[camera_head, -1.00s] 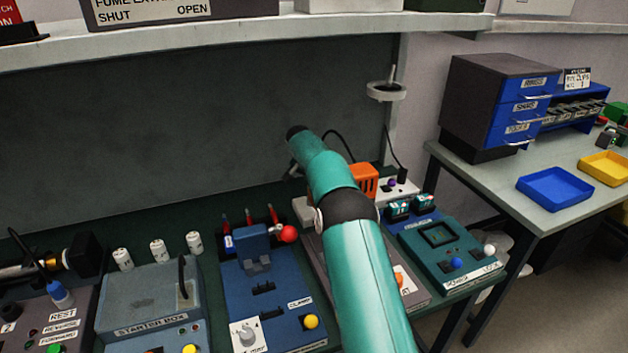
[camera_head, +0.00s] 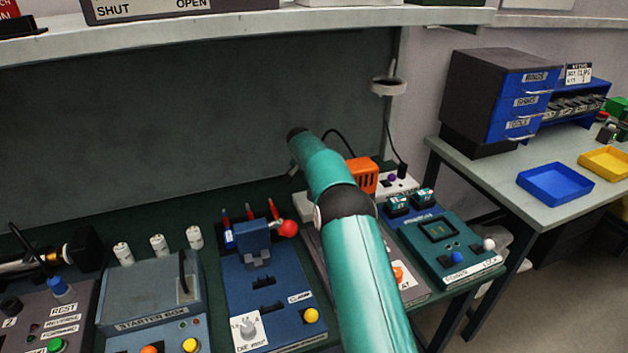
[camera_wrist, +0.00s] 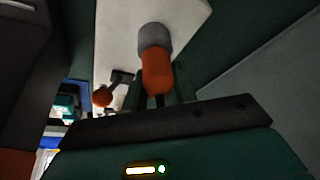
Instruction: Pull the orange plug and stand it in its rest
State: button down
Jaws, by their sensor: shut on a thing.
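In the wrist view, the orange plug (camera_wrist: 157,72), a rounded orange body with a grey end, sits between the fingers of my gripper (camera_wrist: 158,82). The gripper is shut on it. A pale panel lies behind the grey end; I cannot tell whether the plug touches it. In the head view my teal arm hides the gripper and the plug. I cannot make out the plug's rest in either view.
An orange vented block (camera_head: 361,175) stands just right of my arm, by a white strip (camera_head: 398,184). A blue clamp unit (camera_head: 265,300) is left of the arm, and a teal unit (camera_head: 450,245) is right. An orange ball knob (camera_wrist: 102,97) is close to my gripper.

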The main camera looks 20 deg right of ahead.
jog(key=shift+f, duration=0.3)
jog(key=c, duration=1)
grip_release()
jog(key=shift+c, duration=0.2)
jog(key=v, duration=1.4)
